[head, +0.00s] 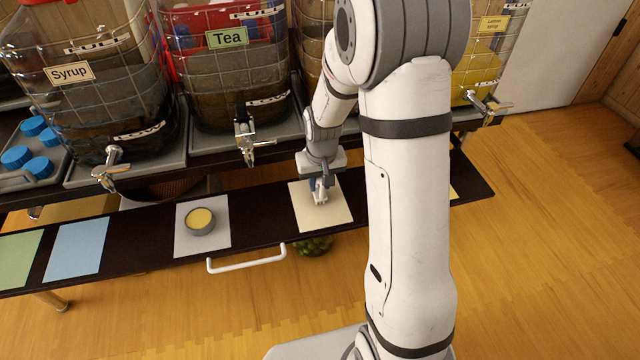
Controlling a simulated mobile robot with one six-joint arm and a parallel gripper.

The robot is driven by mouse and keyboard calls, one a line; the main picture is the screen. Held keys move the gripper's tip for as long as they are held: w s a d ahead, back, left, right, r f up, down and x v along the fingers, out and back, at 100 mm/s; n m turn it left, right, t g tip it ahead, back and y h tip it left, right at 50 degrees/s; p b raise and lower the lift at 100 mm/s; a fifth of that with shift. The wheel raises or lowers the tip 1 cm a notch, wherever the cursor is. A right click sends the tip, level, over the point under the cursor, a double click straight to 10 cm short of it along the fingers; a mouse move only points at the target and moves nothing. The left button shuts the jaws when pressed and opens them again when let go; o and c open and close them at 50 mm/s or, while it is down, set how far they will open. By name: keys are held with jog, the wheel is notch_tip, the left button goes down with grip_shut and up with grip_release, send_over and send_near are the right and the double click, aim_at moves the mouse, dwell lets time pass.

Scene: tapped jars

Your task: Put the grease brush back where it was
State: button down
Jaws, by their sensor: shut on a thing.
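My gripper (320,197) points down over the cream mat (338,216) on the dark shelf. It is shut on what looks like the grease brush, mostly hidden by the fingers. I cannot tell whether the held thing touches the mat. A round grey tin (201,221) with yellow content, which looks like grease, stands on the light grey mat (186,247) to the left of my gripper.
Behind the shelf stand large tapped jars, labelled Syrup (75,110) and Tea (225,90); their taps jut forward. Blue caps (38,166) lie on a tray at left. Blue (77,249) and green (18,258) mats are bare. A white handle (247,262) fronts the shelf.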

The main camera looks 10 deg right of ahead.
jog(key=shift+f, duration=0.15)
jog(key=shift+f, duration=0.15)
jog(key=c, duration=1.2)
grip_release()
jog(key=r+p, duration=0.1)
jog(key=r, duration=0.3)
jog(key=s+r, duration=0.1)
jog(key=r, duration=0.3)
jog(key=r+p, duration=0.1)
jog(key=r, duration=0.3)
jog(key=shift+s+p, duration=0.25)
jog(key=shift+p, duration=0.05)
jog(key=s+r, duration=0.3)
jog(key=s, duration=0.6)
jog(key=s+r, duration=0.4)
jog(key=s, duration=0.6)
